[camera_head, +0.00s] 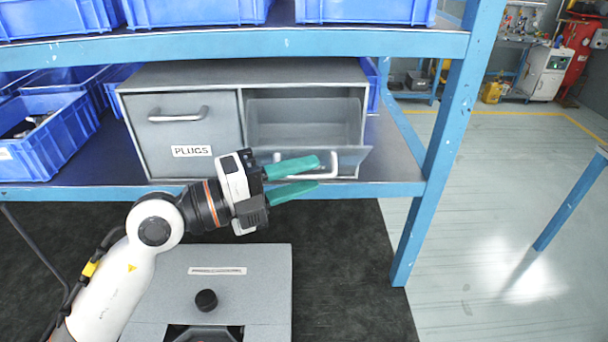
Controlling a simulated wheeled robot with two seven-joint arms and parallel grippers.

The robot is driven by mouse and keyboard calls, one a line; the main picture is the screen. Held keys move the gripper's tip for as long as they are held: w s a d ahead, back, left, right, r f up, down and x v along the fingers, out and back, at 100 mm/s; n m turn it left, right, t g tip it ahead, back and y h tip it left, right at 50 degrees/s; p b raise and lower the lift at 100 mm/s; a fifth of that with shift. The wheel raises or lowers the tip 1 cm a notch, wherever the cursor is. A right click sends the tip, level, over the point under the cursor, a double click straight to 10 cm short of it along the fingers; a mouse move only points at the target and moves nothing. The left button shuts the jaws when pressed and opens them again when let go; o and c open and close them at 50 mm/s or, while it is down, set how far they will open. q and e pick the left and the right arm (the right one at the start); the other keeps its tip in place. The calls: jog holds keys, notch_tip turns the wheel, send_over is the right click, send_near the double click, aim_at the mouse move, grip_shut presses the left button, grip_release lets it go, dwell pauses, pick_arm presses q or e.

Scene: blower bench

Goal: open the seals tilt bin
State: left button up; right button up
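The bin with a clear front (353,160) is the right one of two in a grey cabinet on the blue shelf. Its front leans out towards me and the inside shows above it. No seals label is visible; the gripper covers part of the front. A pale bar handle (333,163) is on this front. My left gripper (318,173) is at the handle, its two green fingers apart, one above the other. The handle's lower bar appears between or just behind them; contact cannot be told. My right gripper is not in view.
The left bin, labelled PLUGS (192,151), is shut. Blue crates (45,150) stand left of the cabinet and on the shelf above. A blue post (447,140) rises to the right. A grey box with a black knob (206,300) is below.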

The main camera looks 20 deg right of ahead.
pick_arm(q)
jog(key=s+a+b, duration=0.1)
jog(key=a+b, duration=0.2)
jog(key=a, duration=0.8)
jog(key=shift+s+f, duration=0.15)
jog(key=shift+f, duration=0.05)
